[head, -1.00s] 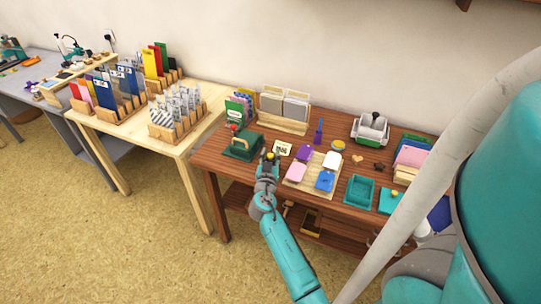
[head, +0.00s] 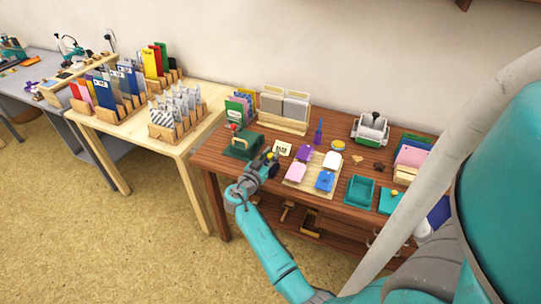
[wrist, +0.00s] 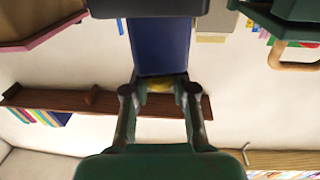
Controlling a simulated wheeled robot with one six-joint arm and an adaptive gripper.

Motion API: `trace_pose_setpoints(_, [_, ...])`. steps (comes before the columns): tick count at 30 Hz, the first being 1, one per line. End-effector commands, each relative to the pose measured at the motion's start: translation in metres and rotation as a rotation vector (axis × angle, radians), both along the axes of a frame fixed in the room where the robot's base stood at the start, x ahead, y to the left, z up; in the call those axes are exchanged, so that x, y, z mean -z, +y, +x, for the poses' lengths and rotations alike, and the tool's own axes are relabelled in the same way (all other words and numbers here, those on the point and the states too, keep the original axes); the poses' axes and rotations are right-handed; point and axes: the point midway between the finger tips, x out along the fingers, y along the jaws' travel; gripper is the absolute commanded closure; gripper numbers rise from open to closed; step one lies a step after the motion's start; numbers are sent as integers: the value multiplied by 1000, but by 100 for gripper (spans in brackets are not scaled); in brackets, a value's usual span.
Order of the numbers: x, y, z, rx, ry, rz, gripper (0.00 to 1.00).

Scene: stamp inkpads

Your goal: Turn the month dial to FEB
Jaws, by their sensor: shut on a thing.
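My gripper (head: 267,162) is above the front left part of the brown table, just right of the green stamp press (head: 241,145) with a red knob. It also shows in the wrist view (wrist: 160,92), with its two fingers shut on a small yellow piece (wrist: 160,86). A dark blue block (wrist: 160,45) extends beyond the fingertips. Just behind the gripper in the head view stands a small white card (head: 282,148) with dark lettering, too small to read. I cannot make out the month dial or its setting; the gripper may hide it.
A light board with purple, pink, white and blue pads (head: 325,181) lies right of the gripper. A green tray (head: 359,190) is further right. Grey panels in a wooden rack (head: 284,107) stand behind. A pale wooden table (head: 185,150) adjoins on the left.

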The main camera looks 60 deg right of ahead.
Motion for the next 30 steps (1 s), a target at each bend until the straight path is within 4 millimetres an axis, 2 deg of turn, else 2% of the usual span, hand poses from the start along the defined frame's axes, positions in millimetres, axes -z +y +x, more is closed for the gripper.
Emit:
trace_pose_setpoints(12, [0, 0, 1, 214, 0, 0, 100])
trace_pose_setpoints(29, [1, 0, 0, 250, 1, 1, 100])
trace_pose_setpoints(30, [1, 0, 0, 249, 1, 1, 70])
